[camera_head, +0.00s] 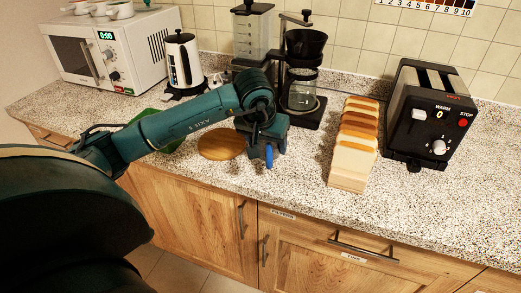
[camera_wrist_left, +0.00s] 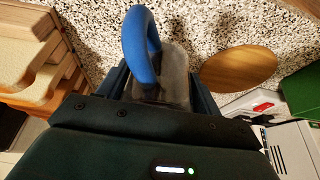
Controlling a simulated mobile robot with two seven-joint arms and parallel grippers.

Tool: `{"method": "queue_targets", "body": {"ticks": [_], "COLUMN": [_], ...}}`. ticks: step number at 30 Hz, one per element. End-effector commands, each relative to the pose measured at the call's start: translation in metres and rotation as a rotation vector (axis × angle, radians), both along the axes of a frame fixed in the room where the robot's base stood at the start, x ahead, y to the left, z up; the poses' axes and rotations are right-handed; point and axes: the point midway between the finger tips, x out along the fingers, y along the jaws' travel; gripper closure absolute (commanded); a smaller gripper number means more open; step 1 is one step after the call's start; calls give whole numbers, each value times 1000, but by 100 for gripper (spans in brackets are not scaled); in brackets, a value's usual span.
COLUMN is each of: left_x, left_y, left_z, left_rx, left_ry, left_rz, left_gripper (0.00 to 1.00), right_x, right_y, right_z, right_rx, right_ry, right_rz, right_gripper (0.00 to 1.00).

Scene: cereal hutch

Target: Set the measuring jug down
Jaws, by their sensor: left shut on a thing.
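My left gripper (camera_head: 264,150) is over the counter (camera_head: 220,185), between the round wooden board and the sliced bread. It is shut on the measuring jug, whose blue handle (camera_head: 269,156) shows below the fingers. In the left wrist view, the gripper (camera_wrist_left: 160,88) has the jug's clear grey body (camera_wrist_left: 176,78) between its fingers, with the blue handle (camera_wrist_left: 139,45) curving up in front. The gripper hides most of the jug in the head view. I cannot tell whether the jug touches the counter. My right gripper is not in view.
A round wooden board (camera_head: 220,145) lies left of the gripper. A coffee maker (camera_head: 303,85) stands behind it. Sliced bread (camera_head: 350,160) and a toaster (camera_head: 428,115) are to the right. A kettle (camera_head: 183,62) and microwave (camera_head: 105,50) are at the left. The front counter strip is clear.

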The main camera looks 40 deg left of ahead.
Motion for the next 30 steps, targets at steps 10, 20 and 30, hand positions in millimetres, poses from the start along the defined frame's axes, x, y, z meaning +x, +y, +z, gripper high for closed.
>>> {"method": "queue_targets", "body": {"ticks": [10, 20, 30], "left_x": [0, 0, 0], "left_y": [0, 0, 0], "left_z": [-38, -44, -47], "left_rx": [-1, 0, 1], "left_ry": [0, -4, -1], "left_rz": [1, 0, -1], "left_gripper": [66, 66, 20], "right_x": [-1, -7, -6], "right_y": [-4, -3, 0], "right_z": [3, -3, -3], "right_rx": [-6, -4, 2], "right_ry": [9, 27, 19], "right_rz": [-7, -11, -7], "right_gripper": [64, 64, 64]}}
